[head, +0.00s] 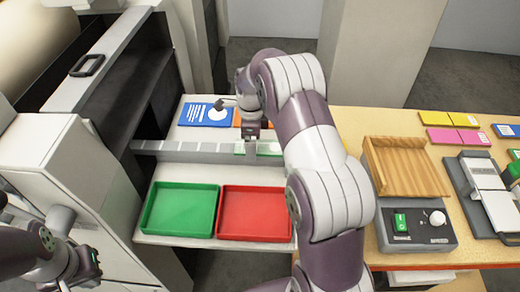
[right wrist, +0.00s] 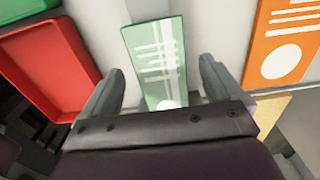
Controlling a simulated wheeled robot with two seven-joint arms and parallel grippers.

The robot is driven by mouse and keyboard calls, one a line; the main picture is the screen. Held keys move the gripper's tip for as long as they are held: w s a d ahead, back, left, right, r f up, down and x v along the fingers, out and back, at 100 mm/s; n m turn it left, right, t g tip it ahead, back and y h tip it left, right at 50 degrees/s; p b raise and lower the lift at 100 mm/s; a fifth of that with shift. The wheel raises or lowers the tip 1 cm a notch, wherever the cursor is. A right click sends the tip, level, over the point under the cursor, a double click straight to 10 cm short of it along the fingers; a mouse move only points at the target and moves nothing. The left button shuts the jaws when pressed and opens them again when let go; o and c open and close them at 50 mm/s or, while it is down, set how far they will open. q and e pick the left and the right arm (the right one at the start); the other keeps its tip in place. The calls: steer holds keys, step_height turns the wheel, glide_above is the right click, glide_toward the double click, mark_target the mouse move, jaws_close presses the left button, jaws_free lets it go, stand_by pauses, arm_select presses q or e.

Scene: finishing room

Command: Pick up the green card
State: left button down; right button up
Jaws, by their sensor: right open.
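The green card (right wrist: 153,58) with white print lies between my right gripper's two fingers in the right wrist view. My right gripper (right wrist: 160,76) is open, with a finger to each side of the card and gaps between. The card's near end is hidden by the gripper body. In the head view the green card (head: 270,148) shows in part at the right end of a pale grey rail (head: 185,148), beside my right gripper (head: 251,142). My left gripper (head: 92,266) is low at the left, away from the card; its jaw opening is unclear.
A green tray (head: 180,210) and a red tray (head: 255,212) stand in front of the rail. A blue card (head: 205,113) and an orange card (right wrist: 283,40) lie behind it. A wooden tray (head: 408,167) and more cards (head: 450,118) are on the right table.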

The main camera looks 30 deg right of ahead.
steer(key=shift+s+f, duration=0.1)
steer(key=shift+f, duration=0.1)
steer(key=shift+c, duration=0.6)
steer(key=shift+d, duration=0.1)
steer(key=c, duration=1)
